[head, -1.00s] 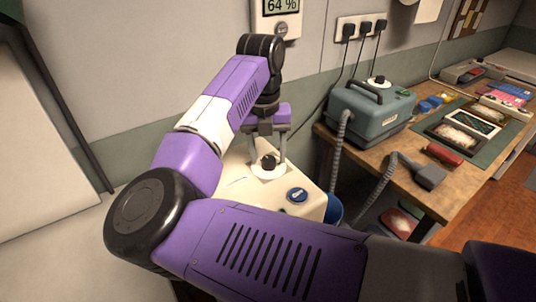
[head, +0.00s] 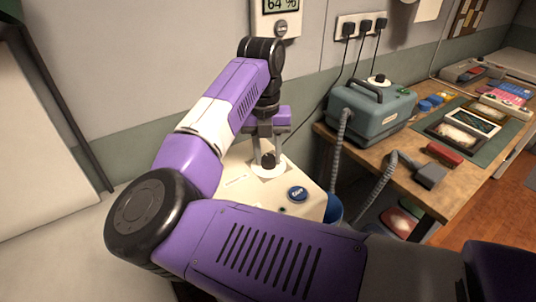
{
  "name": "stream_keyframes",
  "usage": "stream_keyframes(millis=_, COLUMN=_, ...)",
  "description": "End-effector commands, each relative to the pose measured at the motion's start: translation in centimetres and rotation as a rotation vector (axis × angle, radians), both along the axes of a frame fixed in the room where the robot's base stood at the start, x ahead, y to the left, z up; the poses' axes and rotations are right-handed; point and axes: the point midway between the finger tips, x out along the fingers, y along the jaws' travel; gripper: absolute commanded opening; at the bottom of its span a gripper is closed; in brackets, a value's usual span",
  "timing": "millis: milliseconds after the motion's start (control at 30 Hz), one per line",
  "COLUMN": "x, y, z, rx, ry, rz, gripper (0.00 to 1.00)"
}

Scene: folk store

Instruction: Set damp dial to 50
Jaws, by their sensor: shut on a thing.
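The damp dial (head: 268,161) is a dark knob on a white round plate (head: 270,171), on top of a cream-coloured unit (head: 240,185) below my arm. My gripper (head: 268,153) points down over it, with its grey fingers shut on the knob. The dial's marks and pointer are too small to read. A wall display (head: 281,6) at the top reads 64 %, partly cut off by the frame edge.
A wooden bench (head: 395,180) at right holds a teal machine (head: 372,112) with a grey hose (head: 341,150), a red block (head: 443,153) and several trays. The wall is close behind my arm.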

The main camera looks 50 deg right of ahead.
Motion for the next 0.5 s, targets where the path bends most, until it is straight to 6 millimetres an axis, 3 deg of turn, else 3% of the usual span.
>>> stream_keyframes(millis=500, x=0.18, y=0.0, z=-0.24, rx=0.002, ry=-0.004, rz=-0.367, gripper=0.0)
